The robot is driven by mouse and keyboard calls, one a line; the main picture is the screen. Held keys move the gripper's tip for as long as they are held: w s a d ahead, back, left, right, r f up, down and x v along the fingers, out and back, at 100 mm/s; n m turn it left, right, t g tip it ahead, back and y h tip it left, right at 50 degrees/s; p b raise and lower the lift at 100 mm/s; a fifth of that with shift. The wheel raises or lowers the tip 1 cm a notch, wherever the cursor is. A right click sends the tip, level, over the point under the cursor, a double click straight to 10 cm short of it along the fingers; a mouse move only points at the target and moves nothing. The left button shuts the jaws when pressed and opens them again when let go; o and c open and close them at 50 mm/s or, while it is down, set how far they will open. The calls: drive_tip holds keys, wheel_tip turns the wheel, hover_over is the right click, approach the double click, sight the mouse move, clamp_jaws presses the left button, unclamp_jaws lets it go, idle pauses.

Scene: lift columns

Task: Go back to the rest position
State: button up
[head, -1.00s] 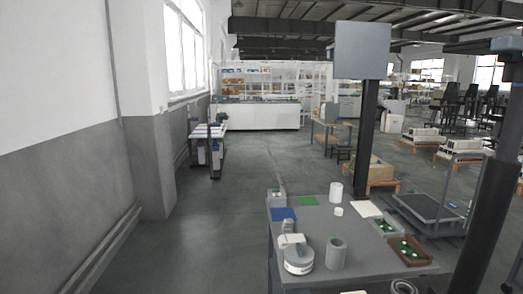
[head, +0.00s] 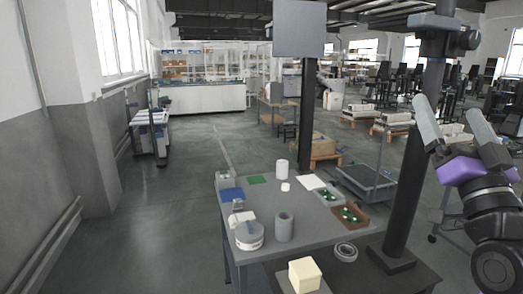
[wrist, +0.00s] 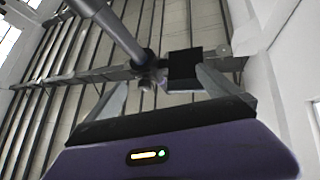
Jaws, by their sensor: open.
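My gripper (head: 452,118) is at the right of the head view, raised well above the floor and to the right of the table. Its two grey fingers point up and stand apart, with nothing between them. Its purple body also shows low in the wrist view, where the two fingers (wrist: 162,95) reach up with a clear gap. The wrist view faces the ceiling beams (wrist: 60,60) and a grey pole.
The grey table (head: 315,222) holds a round grey-white device (head: 249,236), grey and white cylinders, and trays with green parts (head: 351,214). A cream block (head: 304,273) is in front. A dark column (head: 412,185) stands between table and gripper.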

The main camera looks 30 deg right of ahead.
drive_tip(key=s+a+f+n+y, duration=0.1)
drive_tip(key=a+f+y, duration=0.1)
drive_tip(key=a+f, duration=0.45)
drive_tip(key=a+f+n+y, duration=0.2)
drive_tip(key=a+f, duration=0.2)
drive_tip(key=f, duration=0.6)
drive_tip(key=s+a+f+n+y, duration=0.1)
drive_tip(key=a+f+y, duration=0.1)
drive_tip(key=a+f, duration=0.5)
drive_tip(key=s+a+f+n+g+y, duration=0.2)
drive_tip(key=s+a+f+g+y, duration=0.1)
drive_tip(key=s+a+f, duration=0.4)
drive_tip(key=s+a+f+n+g+y, duration=0.3)
drive_tip(key=s+a+f+y, duration=0.2)
drive_tip(key=s+f, duration=0.6)
drive_tip(key=shift+a+f+n+y, duration=0.3)
drive_tip(key=shift+a+f, duration=0.05)
drive_tip(key=shift+a, duration=0.85)
